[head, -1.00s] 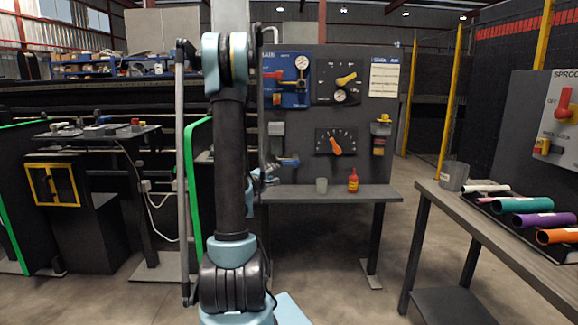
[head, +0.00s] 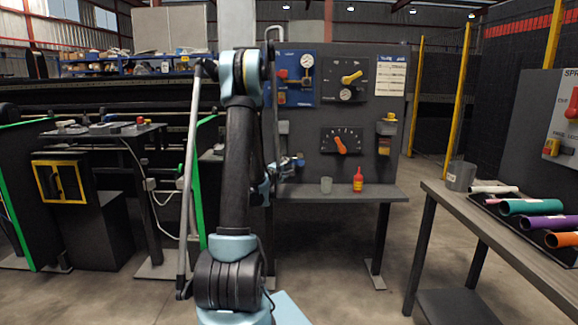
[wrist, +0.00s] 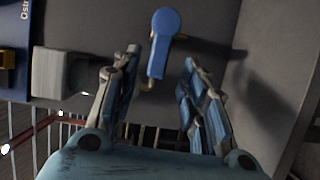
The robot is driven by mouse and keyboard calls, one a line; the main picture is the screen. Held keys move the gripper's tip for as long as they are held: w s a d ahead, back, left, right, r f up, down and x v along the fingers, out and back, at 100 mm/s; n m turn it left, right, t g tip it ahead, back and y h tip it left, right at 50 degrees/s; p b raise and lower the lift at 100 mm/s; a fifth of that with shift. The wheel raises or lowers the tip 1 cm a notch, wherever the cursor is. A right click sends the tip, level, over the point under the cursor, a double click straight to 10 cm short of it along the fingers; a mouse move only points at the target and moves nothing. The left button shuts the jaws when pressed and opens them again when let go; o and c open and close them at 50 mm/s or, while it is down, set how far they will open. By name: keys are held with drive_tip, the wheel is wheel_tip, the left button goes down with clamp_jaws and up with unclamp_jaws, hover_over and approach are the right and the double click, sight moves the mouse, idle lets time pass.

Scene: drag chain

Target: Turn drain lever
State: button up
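The drain lever is a blue handle (wrist: 163,42) with a round head and a straight arm, mounted on a grey panel. In the wrist view its arm points down towards my gripper (wrist: 162,60). My gripper is open, with one finger on each side of the lever's lower end. A clear gap shows between the lever and each finger, and I see no contact. In the head view my gripper (head: 270,182) is in front of the panel's left side, partly hidden by my arm.
The panel (head: 365,115) also carries a yellow knob (head: 352,77) and an orange pointer knob (head: 341,145). A table with coloured rolls (head: 535,207) stands at right.

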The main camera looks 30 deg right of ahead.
sight(291, 163)
drive_tip(key=x, duration=0.6)
drive_tip(key=shift+w+d, duration=0.25)
clamp_jaws()
drive_tip(key=shift+s+a, duration=0.1)
drive_tip(key=shift+a, duration=0.15)
drive_tip(key=shift+d, duration=0.15)
